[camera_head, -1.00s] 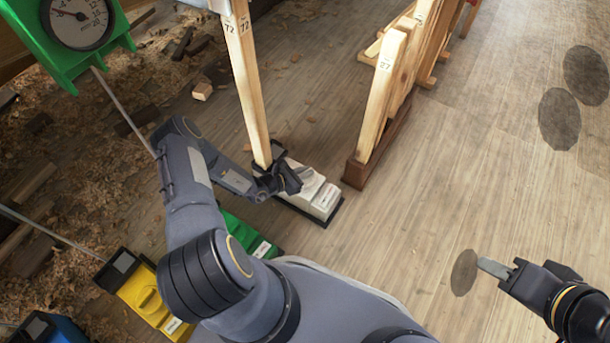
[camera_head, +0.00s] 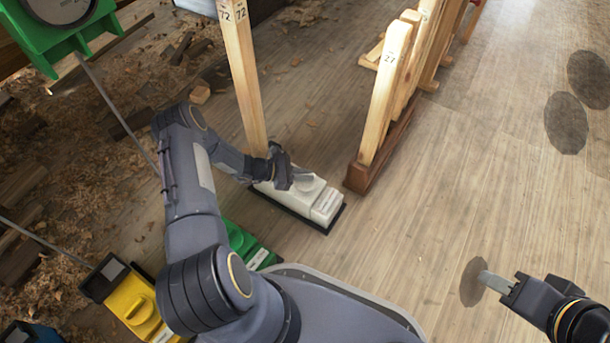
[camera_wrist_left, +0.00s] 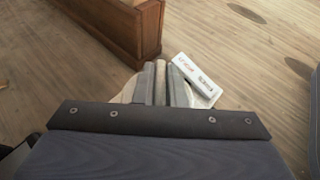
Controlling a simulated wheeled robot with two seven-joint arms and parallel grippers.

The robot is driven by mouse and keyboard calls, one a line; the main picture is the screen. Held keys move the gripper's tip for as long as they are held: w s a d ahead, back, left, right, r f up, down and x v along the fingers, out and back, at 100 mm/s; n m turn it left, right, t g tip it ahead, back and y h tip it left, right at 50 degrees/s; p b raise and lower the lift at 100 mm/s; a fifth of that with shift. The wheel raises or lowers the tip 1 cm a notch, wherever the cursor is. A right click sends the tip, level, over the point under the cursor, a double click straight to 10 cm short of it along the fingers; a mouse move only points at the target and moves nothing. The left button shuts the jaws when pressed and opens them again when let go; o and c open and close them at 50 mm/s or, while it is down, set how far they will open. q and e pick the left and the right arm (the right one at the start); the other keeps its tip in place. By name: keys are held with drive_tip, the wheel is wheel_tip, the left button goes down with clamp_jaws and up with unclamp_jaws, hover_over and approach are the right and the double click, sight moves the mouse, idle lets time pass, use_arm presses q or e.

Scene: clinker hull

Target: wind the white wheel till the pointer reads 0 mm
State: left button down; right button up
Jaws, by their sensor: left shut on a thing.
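A white box-like unit (camera_head: 325,206) with a black base stands on the floor at the foot of a wooden post marked 72 (camera_head: 243,75). My left gripper (camera_head: 285,177) reaches down over the unit's left end. In the left wrist view its fingers (camera_wrist_left: 161,83) are shut on a slim pale piece, apparently the white wheel's grip. The wheel itself is mostly hidden by the gripper. The unit's labelled top (camera_wrist_left: 199,78) shows beside the fingers. A green-framed dial (camera_head: 60,8) is cut off by the top edge, so its pointer cannot be read. My right gripper (camera_head: 497,284) hangs over bare floor at lower right.
A wooden frame marked 27 (camera_head: 385,95) on a brown foot (camera_head: 365,178) stands just right of the unit. Green (camera_head: 245,243) and yellow (camera_head: 135,305) units lie along the left, with thin rods and wood shavings. Floor to the right is open, with dark round patches.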

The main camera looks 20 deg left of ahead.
use_arm(q)
drive_tip(key=c, duration=1.5)
unclamp_jaws()
drive_tip(key=shift+r, duration=0.3)
wheel_tip(320, 180, up, 3)
drive_tip(key=p, duration=0.2)
drive_tip(key=shift+p, duration=0.35)
drive_tip(key=s+d+r+p, duration=0.2)
drive_tip(key=s+r, duration=0.1)
drive_tip(key=s, duration=0.1)
drive_tip(key=s+d+r+p, duration=0.2)
drive_tip(key=s+r+p, duration=0.1)
drive_tip(key=s, duration=0.1)
drive_tip(key=s+d+r+p, duration=0.2)
drive_tip(key=s+r, duration=0.1)
drive_tip(key=s, duration=0.1)
drive_tip(key=shift+s+r+p, duration=0.2)
drive_tip(key=shift+s+p, duration=0.1)
